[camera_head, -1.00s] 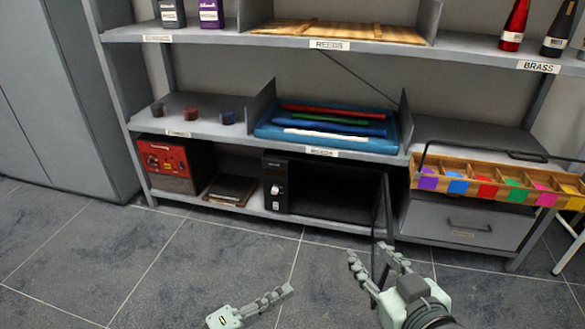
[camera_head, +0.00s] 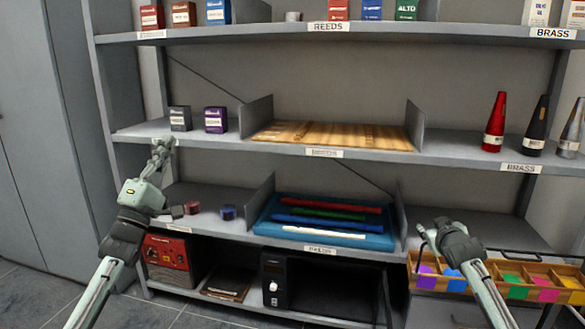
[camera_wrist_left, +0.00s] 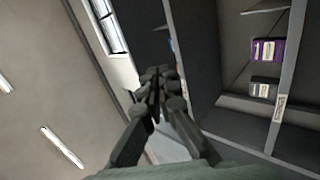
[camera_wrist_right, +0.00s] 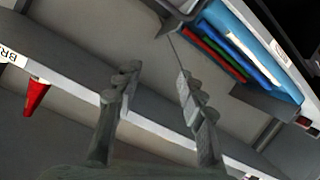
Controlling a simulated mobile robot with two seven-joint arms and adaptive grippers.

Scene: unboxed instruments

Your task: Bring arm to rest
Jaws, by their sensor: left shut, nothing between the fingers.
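My left arm rises from the lower left in the head view. Its gripper (camera_head: 163,148) points up in front of the middle shelf's left end, near the grey and purple boxes, apart from them as far as I can tell. It is shut and empty; the left wrist view shows its fingers (camera_wrist_left: 158,78) together. My right arm (camera_head: 455,245) comes in from the lower right, and its gripper is mostly hidden behind the wrist in the head view. In the right wrist view its fingers (camera_wrist_right: 158,80) are apart with nothing between them.
A grey shelf unit (camera_head: 210,146) spans the view. A wooden tray with coloured cards (camera_head: 497,277) sits close to my right arm. A blue tray with coloured bars (camera_head: 325,240), a red device (camera_head: 167,262) and a black open box (camera_head: 330,292) occupy the lower shelves.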

